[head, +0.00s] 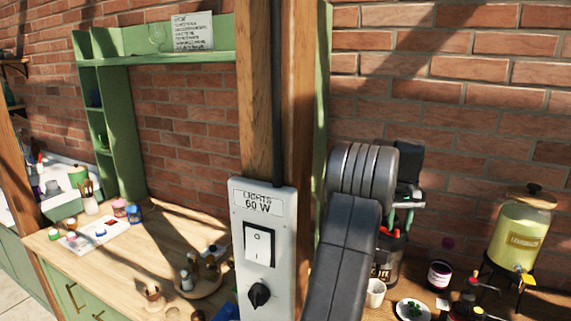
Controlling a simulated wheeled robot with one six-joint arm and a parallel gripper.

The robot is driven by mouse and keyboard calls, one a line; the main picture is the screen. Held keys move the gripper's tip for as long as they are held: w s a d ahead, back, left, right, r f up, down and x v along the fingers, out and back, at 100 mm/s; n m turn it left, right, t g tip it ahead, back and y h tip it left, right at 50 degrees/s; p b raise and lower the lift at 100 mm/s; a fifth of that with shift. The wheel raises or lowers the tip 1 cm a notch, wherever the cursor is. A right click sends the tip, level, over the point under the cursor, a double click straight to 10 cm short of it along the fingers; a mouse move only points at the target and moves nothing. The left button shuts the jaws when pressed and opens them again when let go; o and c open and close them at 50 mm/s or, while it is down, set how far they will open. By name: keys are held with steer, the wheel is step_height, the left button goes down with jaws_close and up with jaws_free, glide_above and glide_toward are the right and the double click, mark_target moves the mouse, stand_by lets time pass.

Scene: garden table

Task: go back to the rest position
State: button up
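My own grey arm rises in the front centre-right of the head view, just right of a wooden post. Beyond its rounded joint, a dark wrist part shows, with my gripper (404,207) seemingly below it, mostly hidden by the arm. Its fingers are too small and covered to tell open from shut, or whether anything is between them. Below that spot stands a dark container with red and orange items (392,240), partly behind the arm.
A post with a light switch panel (263,245) stands close on the left of my arm. A white cup (375,292), a plate with greens (412,310), a dark jar (439,274) and a yellow drink dispenser (522,232) crowd the right side. A wooden table (120,262) spreads left.

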steer(key=shift+f, duration=0.85)
